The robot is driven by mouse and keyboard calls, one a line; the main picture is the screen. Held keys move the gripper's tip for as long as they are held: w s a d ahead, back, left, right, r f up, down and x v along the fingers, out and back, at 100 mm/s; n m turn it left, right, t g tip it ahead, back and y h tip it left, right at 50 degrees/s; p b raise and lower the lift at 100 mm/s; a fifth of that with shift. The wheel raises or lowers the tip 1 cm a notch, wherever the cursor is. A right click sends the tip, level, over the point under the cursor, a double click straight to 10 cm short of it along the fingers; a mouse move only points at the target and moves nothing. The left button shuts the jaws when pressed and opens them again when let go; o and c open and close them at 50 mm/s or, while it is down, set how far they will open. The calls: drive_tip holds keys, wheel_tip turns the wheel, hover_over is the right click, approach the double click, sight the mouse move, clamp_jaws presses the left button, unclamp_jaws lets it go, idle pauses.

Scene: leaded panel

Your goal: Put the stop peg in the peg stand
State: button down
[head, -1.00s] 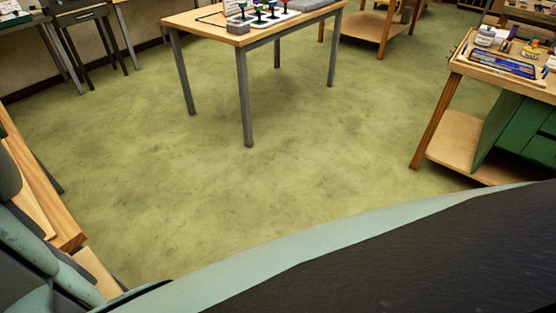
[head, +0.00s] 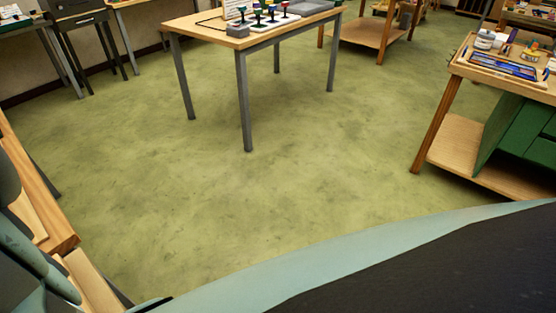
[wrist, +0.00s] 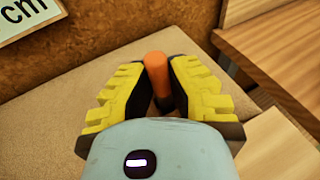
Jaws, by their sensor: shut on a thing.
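An orange peg (wrist: 156,70), which I take for the stop peg, stands between the yellow and black fingers of my gripper (wrist: 160,82) in the wrist view. The gripper is shut on it. The peg's orange top shows between the fingertips and a darker part shows lower down; its lower end is hidden by the gripper. My gripper is not in the head view. I cannot make out a peg stand in either view.
In the wrist view a tan surface (wrist: 38,135) lies below, with wooden boards (wrist: 275,45) at right and a sign (wrist: 25,15) at upper left. In the head view, a table (head: 210,32) stands ahead and a wooden bench (head: 462,62) at right. Green floor between is clear.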

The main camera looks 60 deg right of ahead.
drive_tip(key=shift+r, duration=0.1)
drive_tip(key=shift+f, duration=0.2)
drive_tip(key=c, duration=1.1)
unclamp_jaws()
drive_tip(key=shift+r, duration=0.1)
drive_tip(key=shift+d+r, duration=0.1)
drive_tip(key=shift+r, duration=0.05)
drive_tip(key=p+v, duration=0.1)
drive_tip(key=v, duration=0.9)
drive_tip(key=shift+p, duration=0.3)
drive_tip(key=shift+v, duration=0.9)
